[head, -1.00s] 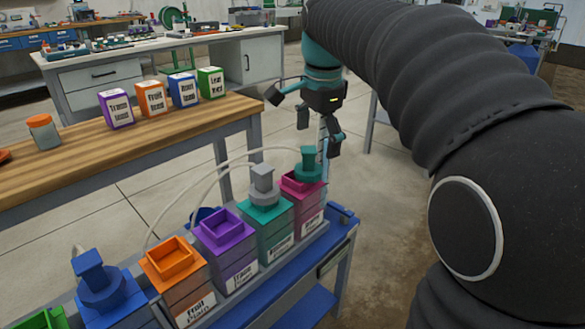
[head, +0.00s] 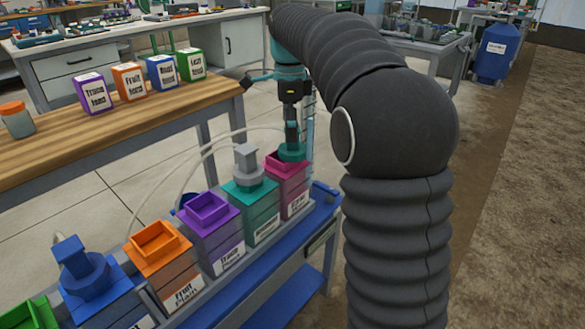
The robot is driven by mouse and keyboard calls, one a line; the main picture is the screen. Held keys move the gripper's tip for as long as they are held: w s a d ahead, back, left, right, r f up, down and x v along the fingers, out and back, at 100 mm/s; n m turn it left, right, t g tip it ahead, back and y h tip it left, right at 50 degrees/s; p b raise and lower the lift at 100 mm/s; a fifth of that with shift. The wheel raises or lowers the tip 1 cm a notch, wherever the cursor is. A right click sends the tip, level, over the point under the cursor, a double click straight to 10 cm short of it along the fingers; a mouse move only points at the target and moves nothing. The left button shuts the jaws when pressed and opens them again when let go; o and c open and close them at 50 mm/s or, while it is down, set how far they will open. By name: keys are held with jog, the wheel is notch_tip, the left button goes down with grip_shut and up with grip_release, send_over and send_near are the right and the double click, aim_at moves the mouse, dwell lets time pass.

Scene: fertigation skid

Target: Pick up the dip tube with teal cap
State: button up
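The dip tube with teal cap (head: 291,154) stands at the magenta container (head: 286,168) at the far right end of the row. Only its round teal cap base shows clearly; the upper part of the cap is hidden behind my gripper, and no tube is visible below it. My gripper (head: 292,134) points down directly over the cap, with its fingers at the cap's upper part. The fingers line up in this view, so I cannot tell whether they are open or closed on the cap.
A grey-capped piece (head: 247,163) stands on the teal container (head: 250,194), close left of my gripper. Purple (head: 209,207), orange (head: 157,245) and blue (head: 96,303) containers continue the row on the blue skid (head: 325,205). A wooden bench (head: 120,135) with labelled boxes stands behind. Open floor lies right.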

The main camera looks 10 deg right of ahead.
aim_at(292, 150)
jog(key=shift+s+d+f+b, duration=0.15)
jog(key=shift+f+b, duration=0.1)
jog(key=shift+f, duration=1.3)
jog(key=shift+s+d+f+b, duration=0.15)
jog(key=shift+f+b, duration=0.1)
jog(key=shift+f, duration=1.3)
jog(key=shift+a, duration=0.1)
jog(key=c, duration=1.4)
